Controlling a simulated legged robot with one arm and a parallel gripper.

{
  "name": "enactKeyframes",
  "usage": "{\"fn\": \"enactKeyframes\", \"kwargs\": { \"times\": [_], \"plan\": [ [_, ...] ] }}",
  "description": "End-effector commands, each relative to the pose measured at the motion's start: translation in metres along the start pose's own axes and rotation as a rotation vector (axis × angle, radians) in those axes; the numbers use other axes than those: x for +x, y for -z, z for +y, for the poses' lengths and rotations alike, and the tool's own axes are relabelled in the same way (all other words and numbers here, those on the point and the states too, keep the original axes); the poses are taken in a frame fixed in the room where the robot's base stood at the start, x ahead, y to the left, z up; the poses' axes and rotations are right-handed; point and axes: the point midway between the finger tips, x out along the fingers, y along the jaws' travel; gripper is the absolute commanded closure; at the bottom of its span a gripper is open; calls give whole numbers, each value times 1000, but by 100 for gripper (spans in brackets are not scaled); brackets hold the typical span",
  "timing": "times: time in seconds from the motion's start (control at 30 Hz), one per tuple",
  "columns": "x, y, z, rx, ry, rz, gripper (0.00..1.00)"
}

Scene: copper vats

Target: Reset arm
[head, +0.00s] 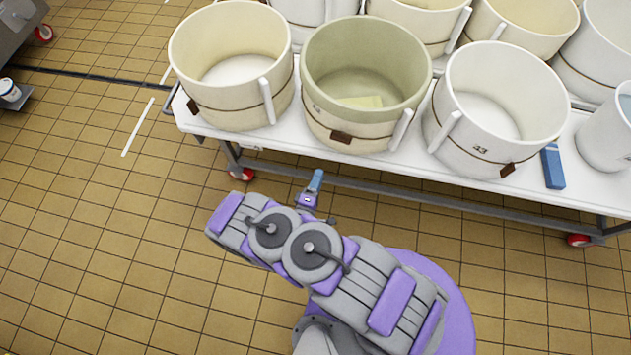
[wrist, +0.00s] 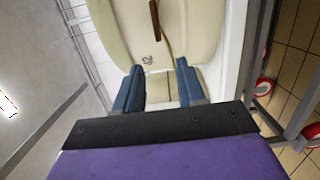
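My gripper (wrist: 160,80) shows in the wrist view with its two blue fingers apart and nothing held between them. Beyond the fingers is a cream vat (wrist: 190,30) with a brown tag and a band. In the head view my arm is folded, grey and purple, in the lower middle. The small blue tip of my gripper (head: 316,182) points toward the table's front edge, short of the vats. Most of the gripper is hidden behind the arm in that view.
A white wheeled table (head: 290,133) holds several cream vats. Tiled floor (head: 90,220) is clear at the left.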

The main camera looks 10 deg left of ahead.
Motion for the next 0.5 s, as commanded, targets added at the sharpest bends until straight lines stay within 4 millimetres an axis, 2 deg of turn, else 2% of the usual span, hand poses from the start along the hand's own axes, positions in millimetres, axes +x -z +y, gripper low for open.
{"fn": "enactKeyframes", "kwargs": {
  "times": [0.2, 0.5],
  "plan": [
    [-13, 0, 0, 0, 0, 1, 61],
    [-14, 0, 0, 1, 0, 0, 61]
  ]
}}
